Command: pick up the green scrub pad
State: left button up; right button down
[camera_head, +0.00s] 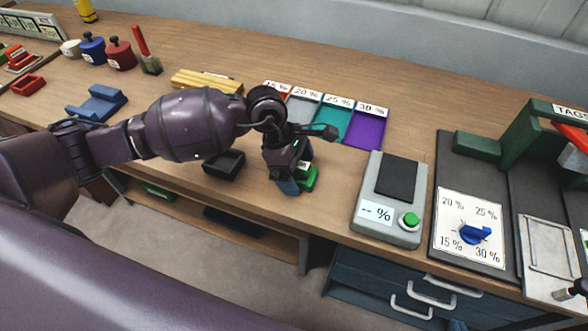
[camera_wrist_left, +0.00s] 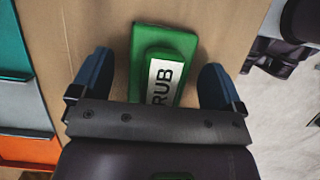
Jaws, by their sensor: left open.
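The green scrub pad (camera_head: 309,180) lies on the wooden bench near its front edge, partly hidden behind my left gripper. In the left wrist view the green scrub pad (camera_wrist_left: 150,38) shows a raised block with a white label reading "RUB"; its near end is hidden by the gripper body. My left gripper (camera_head: 295,184) is over the pad, pointing down. In the wrist view the blue fingers of the left gripper (camera_wrist_left: 157,75) are open on either side of the pad, with a gap on each side. My right gripper (camera_head: 571,292) seems to show only partly at the right edge.
A black tray (camera_head: 225,165) stands left of the gripper. Colored bins marked with percentages, including a purple one (camera_head: 364,130), lie behind it. A grey scale (camera_head: 390,205) with a green button stands to the right. The bench's front edge is close to the pad.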

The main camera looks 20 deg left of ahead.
pick_arm(q)
jog(key=c, duration=1.1)
notch_tip(320, 180, up, 20)
jog(key=p, duration=0.1)
jog(key=shift+r, duration=0.1)
